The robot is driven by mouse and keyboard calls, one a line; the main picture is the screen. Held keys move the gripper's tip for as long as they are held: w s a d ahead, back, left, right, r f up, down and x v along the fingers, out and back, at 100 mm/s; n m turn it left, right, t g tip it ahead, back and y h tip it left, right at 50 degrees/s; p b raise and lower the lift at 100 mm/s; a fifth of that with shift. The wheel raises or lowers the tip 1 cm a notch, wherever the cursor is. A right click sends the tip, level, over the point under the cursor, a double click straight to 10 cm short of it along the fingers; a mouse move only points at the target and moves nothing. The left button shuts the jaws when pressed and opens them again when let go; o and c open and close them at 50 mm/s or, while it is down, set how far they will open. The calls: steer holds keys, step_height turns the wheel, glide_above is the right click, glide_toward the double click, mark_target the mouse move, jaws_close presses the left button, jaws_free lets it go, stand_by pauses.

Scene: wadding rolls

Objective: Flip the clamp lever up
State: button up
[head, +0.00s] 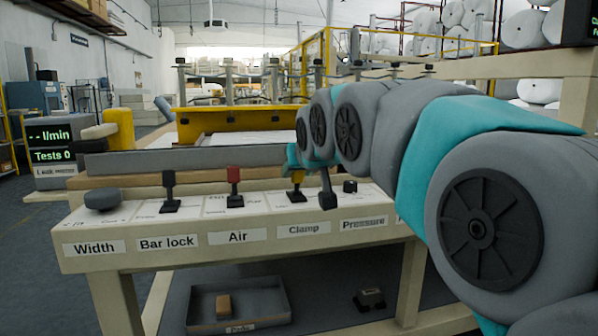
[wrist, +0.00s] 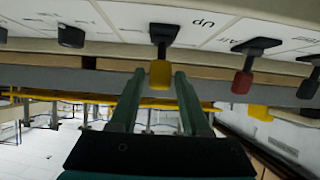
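The clamp lever (head: 298,178) has a yellow knob on a dark stem and stands on the sloped panel above the "Clamp" label (head: 303,230). In the wrist view, which is upside down, the yellow knob (wrist: 160,75) sits between the tips of my gripper (wrist: 160,80). My gripper's two green fingers are apart, with a narrow gap on each side of the knob. In the head view my arm reaches in from the right and its end is by the clamp lever, the fingers mostly hidden. The word "UP" (wrist: 203,20) is printed beside the lever.
The red air lever (head: 234,180) and black bar lock lever (head: 170,190) stand left of the clamp lever. The pressure knob (head: 350,186) is close on its right, and the width knob (head: 103,199) is at the far left. A yellow bar (head: 245,122) runs behind the panel.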

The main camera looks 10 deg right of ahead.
steer(key=shift+o, duration=1)
steer(key=v, duration=0.7)
steer(key=shift+s+r, duration=0.15)
steer(key=shift+s, duration=0.2)
steer(key=s+f+g+p, duration=0.2)
steer(key=s+f+g, duration=0.3)
steer(key=f, duration=0.5)
steer(key=s+f+g+p, duration=0.2)
steer(key=s+f+p, duration=0.1)
steer(key=s+f, duration=0.6)
steer(key=s+f+g+p, duration=0.1)
steer(key=s+f+g, duration=0.2)
steer(key=s+f, duration=0.3)
steer(key=s+f+g+p, duration=0.1)
steer(key=s+f+g, duration=0.3)
steer(key=s, duration=0.8)
step_height(320, 180, down, 3)
steer(key=shift+s+r, duration=0.2)
steer(key=shift+s, duration=0.15)
